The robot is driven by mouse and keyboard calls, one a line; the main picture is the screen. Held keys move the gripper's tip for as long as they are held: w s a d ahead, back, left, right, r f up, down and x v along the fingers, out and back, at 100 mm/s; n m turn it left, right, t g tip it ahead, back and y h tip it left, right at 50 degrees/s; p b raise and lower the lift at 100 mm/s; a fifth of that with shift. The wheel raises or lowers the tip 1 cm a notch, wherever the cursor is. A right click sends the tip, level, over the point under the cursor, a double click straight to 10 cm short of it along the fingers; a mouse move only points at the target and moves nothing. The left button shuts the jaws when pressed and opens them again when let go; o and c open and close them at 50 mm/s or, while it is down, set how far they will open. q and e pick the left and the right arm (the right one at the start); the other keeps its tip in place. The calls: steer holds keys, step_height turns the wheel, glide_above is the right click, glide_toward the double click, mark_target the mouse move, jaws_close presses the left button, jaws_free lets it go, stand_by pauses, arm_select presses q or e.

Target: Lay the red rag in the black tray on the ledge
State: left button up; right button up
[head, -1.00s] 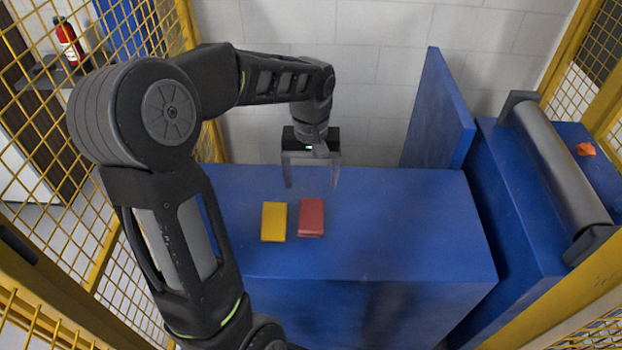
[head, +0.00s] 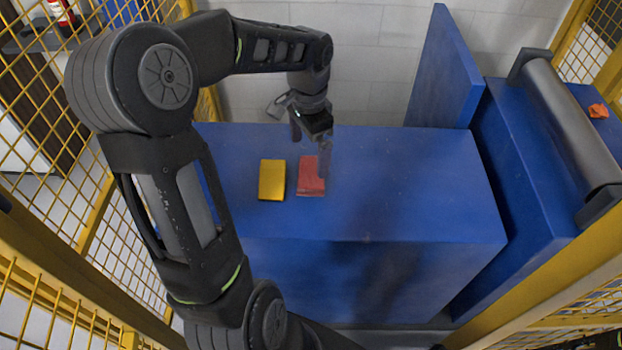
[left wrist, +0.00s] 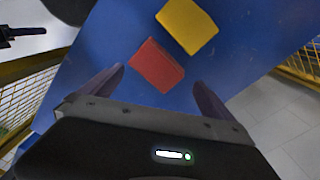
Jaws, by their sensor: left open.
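The red rag (head: 311,184) is a flat folded red block lying on the blue table, and its far part is partly hidden by a finger in the head view. It also shows in the left wrist view (left wrist: 151,70), between the two fingertips. My left gripper (head: 311,146) is open and above the rag's far end; whether a finger touches it I cannot tell. It shows open and empty in the left wrist view (left wrist: 159,77). No black tray can be made out clearly. My right gripper is not in view.
A yellow folded block (head: 271,181) lies just left of the rag. The blue table (head: 420,190) is clear to the right. A blue upright panel (head: 443,75) and a grey roller (head: 570,130) stand at the right. Yellow mesh fencing (head: 95,215) encloses the sides.

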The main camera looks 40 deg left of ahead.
mark_target(311, 171)
arm_select(q)
steer(key=m, duration=0.2)
steer(key=shift+w+d+r+m, duration=0.15)
steer(key=shift+m, duration=0.25)
steer(key=m, duration=0.3)
steer(key=shift+f, duration=1.3)
steer(key=shift+f, duration=0.15)
step_height(311, 171, down, 5)
steer(key=shift+d+p, duration=0.1)
steer(key=shift+p, duration=0.2)
steer(key=shift+c, duration=0.4)
